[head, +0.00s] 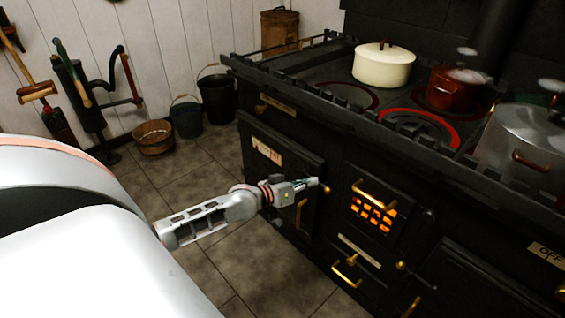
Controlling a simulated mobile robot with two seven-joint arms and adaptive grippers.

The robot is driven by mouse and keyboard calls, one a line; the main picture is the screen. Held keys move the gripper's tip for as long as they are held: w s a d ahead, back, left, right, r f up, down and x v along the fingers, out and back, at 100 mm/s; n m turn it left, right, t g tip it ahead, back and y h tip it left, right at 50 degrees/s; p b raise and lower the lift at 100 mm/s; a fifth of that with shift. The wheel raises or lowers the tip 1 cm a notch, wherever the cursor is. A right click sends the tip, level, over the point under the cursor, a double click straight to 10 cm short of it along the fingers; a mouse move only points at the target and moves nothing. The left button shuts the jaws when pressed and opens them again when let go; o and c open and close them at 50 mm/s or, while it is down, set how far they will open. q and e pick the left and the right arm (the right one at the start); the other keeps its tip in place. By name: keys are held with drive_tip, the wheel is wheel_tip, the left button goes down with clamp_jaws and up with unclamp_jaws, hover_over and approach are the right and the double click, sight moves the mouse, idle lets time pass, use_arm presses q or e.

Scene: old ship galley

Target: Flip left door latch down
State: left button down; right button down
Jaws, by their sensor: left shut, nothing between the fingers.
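The black stove's left door (262,150) appears closed, with a pale label on its upper part. A brass piece (301,215), which looks like the latch or handle, hangs near the door's right side, just below my gripper. My left gripper (326,185) is shut and empty in front of the door's right edge. Its fingers point right, and a small brass knob (327,190) shows at their tips. I cannot tell whether they touch. The gripper and wrist hide part of the door's middle. My right gripper is not in view.
Right of the door is a glowing firebox grate (373,214) with brass handles. A cream pot (383,66), a red pot (452,88) and a steel pot (522,145) stand on the stove, near red-hot rings. Buckets (217,98) stand by the wall.

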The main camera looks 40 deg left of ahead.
use_arm(q)
drive_tip(key=p+v, duration=0.2)
drive_tip(key=v, duration=0.6)
drive_tip(key=shift+d+f, duration=0.2)
drive_tip(key=shift+f, duration=0.1)
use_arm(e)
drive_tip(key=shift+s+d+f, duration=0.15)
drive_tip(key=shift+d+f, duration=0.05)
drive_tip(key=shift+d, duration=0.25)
use_arm(q)
drive_tip(key=shift+s, duration=0.15)
